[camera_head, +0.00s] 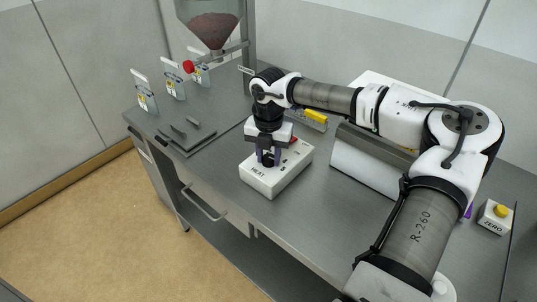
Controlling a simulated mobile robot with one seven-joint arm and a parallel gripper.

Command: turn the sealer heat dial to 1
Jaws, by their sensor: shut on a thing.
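The sealer heat box (286,176) is a white block marked HEAT on its front, standing near the front edge of the grey bench. Its black dial (268,161) sits on top. My gripper (268,157) points down over the box, with its fingers shut on the dial. The fingers and wrist hide most of the dial, and I cannot read its setting. A small red part (293,140) shows on the box behind the gripper.
My arm spans the right half of the bench. A hopper (211,24) stands at the back left near several clear pouches (145,96). A dark tray (187,137) lies left of the box. A white ZERO box (494,217) with a yellow button is far right.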

